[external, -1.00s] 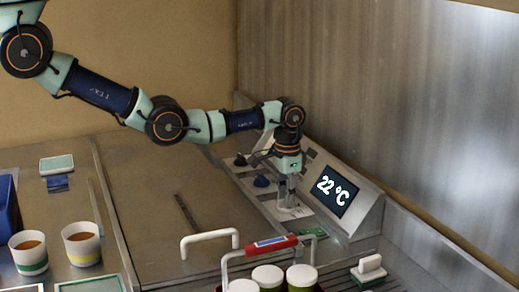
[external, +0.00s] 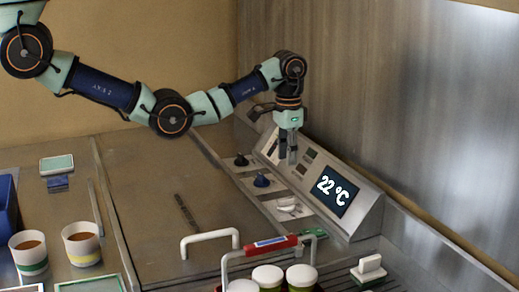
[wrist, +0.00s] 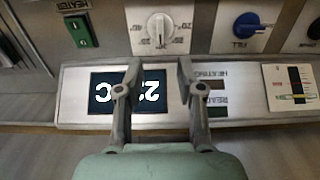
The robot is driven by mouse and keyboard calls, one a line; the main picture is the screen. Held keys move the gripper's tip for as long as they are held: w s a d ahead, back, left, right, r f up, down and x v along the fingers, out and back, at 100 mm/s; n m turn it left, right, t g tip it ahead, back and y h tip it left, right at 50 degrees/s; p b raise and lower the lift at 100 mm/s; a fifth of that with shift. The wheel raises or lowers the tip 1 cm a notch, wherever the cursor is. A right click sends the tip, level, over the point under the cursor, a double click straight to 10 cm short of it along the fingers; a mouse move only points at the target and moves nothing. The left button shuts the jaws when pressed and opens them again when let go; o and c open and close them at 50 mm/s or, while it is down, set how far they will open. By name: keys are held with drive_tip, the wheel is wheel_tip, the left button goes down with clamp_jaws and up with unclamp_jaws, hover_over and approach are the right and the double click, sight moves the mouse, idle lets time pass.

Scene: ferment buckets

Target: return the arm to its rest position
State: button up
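My gripper (external: 290,157) hangs pointing down above the control panel, in front of the sloped display console (external: 352,208). It is clear of the panel and holds nothing. In the wrist view its two fingers (wrist: 157,85) stand apart with a gap between them. The console screen (external: 335,191) reads 22 °C. Below the gripper are a white knob (external: 288,204) on a light plate, a blue knob (external: 262,181) and a dark knob (external: 241,160). In the wrist view the white knob (wrist: 159,27) lies just beyond the fingertips.
A basket with a red handle (external: 272,245) holds several white-lidded jars at the front. Two cups (external: 81,243) of brown content stand at the left near a blue bin (external: 7,210). A white-handled block (external: 370,267) sits at the right. The left metal lid is mostly clear.

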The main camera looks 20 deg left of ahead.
idle(0.6)
drive_tip(key=w+a+r+n+t+h+p, duration=0.1)
drive_tip(key=w+a+n+t, duration=0.15)
drive_tip(key=w+a, duration=0.55)
drive_tip(key=w+a+r+n+t+h+p, duration=0.1)
drive_tip(key=w+a+n+t, duration=0.2)
drive_tip(key=a, duration=0.9)
drive_tip(key=s+a+r+n+t, duration=0.1)
drive_tip(key=a+r, duration=0.3)
drive_tip(key=a, duration=0.4)
drive_tip(key=s+a+r+n+t+y, duration=0.1)
drive_tip(key=s+a+r+t, duration=0.2)
drive_tip(key=a, duration=0.5)
drive_tip(key=s+a+r+n+t+y, duration=0.1)
drive_tip(key=s+a+r+n+t, duration=0.1)
drive_tip(key=a+r, duration=0.3)
drive_tip(key=a+t, duration=0.1)
drive_tip(key=a, duration=0.2)
drive_tip(key=shift+s+a+r+p, duration=0.3)
drive_tip(key=shift+a+r, duration=0.1)
